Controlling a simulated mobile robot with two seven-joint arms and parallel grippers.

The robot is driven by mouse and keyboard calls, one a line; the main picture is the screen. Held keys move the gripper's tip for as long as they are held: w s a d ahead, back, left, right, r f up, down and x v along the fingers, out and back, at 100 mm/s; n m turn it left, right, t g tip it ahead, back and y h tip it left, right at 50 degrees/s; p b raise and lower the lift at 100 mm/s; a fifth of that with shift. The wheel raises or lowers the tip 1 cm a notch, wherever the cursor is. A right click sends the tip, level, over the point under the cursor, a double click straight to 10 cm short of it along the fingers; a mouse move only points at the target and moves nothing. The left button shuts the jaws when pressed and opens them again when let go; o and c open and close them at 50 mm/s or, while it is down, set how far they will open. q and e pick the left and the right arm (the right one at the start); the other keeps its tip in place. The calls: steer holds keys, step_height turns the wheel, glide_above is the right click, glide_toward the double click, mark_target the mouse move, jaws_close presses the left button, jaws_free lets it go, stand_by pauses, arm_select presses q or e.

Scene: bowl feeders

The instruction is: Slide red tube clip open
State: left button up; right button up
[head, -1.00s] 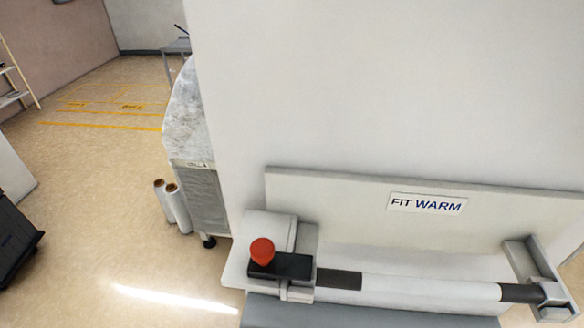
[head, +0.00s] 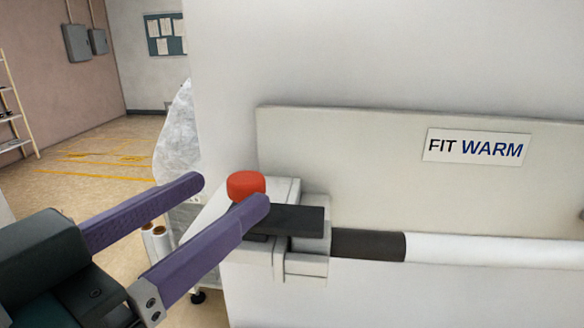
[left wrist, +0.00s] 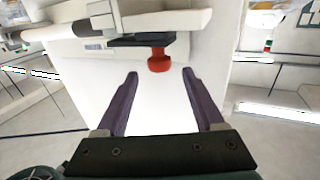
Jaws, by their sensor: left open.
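The clip's red knob (head: 246,184) stands on a dark slide plate (head: 290,220) at the left end of the white tube (head: 480,250). My left gripper (head: 225,192) is open, its two purple fingers pointing at the knob. In the head view the nearer fingertip overlaps the knob's lower edge. In the left wrist view the red knob (left wrist: 159,60) lies beyond the fingertips, between their lines, with a gap before it. The left gripper (left wrist: 160,75) holds nothing. My right gripper is not in view.
A panel labelled FIT WARM (head: 476,147) stands behind the tube. A grey clamp block (head: 305,264) sits under the slide plate. White rolls (head: 157,243) and a plastic-wrapped cart stand on the floor at left, behind my gripper.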

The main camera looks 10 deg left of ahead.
mark_target(274, 206)
arm_select(q)
steer(key=p+x, duration=0.1)
steer(key=x, duration=0.7)
steer(key=shift+p, duration=0.4)
jaws_close()
stand_by(0.9)
